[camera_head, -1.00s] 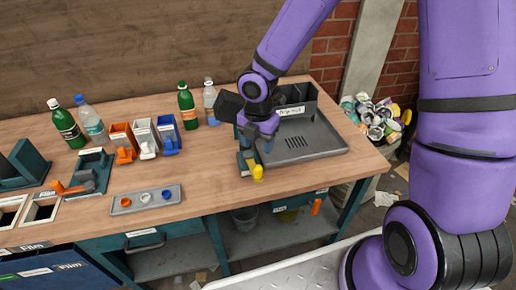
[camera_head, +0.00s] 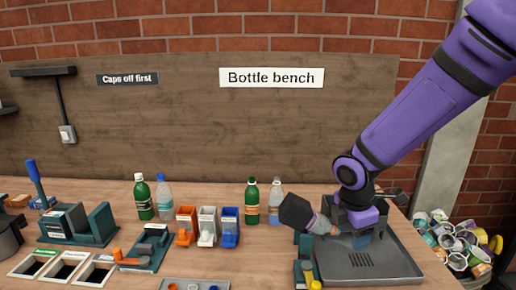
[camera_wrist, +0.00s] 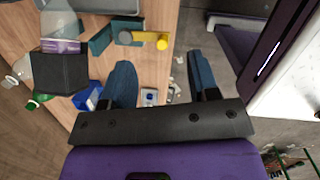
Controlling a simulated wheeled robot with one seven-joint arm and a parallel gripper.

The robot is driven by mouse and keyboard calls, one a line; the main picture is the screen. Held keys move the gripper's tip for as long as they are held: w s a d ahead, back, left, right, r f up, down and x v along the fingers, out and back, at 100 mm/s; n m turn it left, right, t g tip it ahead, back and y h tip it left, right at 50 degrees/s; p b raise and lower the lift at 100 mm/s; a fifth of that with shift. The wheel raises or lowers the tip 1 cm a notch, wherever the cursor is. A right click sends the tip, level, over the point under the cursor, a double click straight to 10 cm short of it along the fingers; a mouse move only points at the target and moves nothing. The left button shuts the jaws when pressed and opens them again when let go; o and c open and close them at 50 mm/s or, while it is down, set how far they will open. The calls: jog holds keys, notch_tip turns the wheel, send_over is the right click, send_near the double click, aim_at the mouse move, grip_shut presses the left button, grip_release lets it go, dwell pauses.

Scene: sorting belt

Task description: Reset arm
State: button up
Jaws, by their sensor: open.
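The teal fixture with a yellow knob (camera_head: 315,284) is left of the tray and apart from my gripper. It also shows in the wrist view (camera_wrist: 162,42), beyond the fingers.
Two green bottles (camera_head: 143,200) (camera_head: 252,203) and two clear ones (camera_head: 164,200) (camera_head: 275,203) stand at the back. Orange (camera_head: 185,225), white (camera_head: 207,225) and blue (camera_head: 229,226) bins stand between them. A heap of cans (camera_head: 455,240) is beyond the bench's right end.

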jog(key=s+d+r+m+t+y, duration=0.1)
jog(key=s+d+r+m, duration=0.3)
jog(key=s+r+m, duration=0.5)
jog(key=s+d+r+m+t, duration=0.3)
jog(key=s+d+r+m, duration=0.1)
jog(key=s+r+m, duration=0.5)
jog(key=shift+s+d+r+m+y, duration=0.15)
jog(key=shift+r+m+y, duration=0.35)
jog(key=shift+m, duration=0.6)
jog(key=shift+r, duration=0.1)
dwell(0.6)
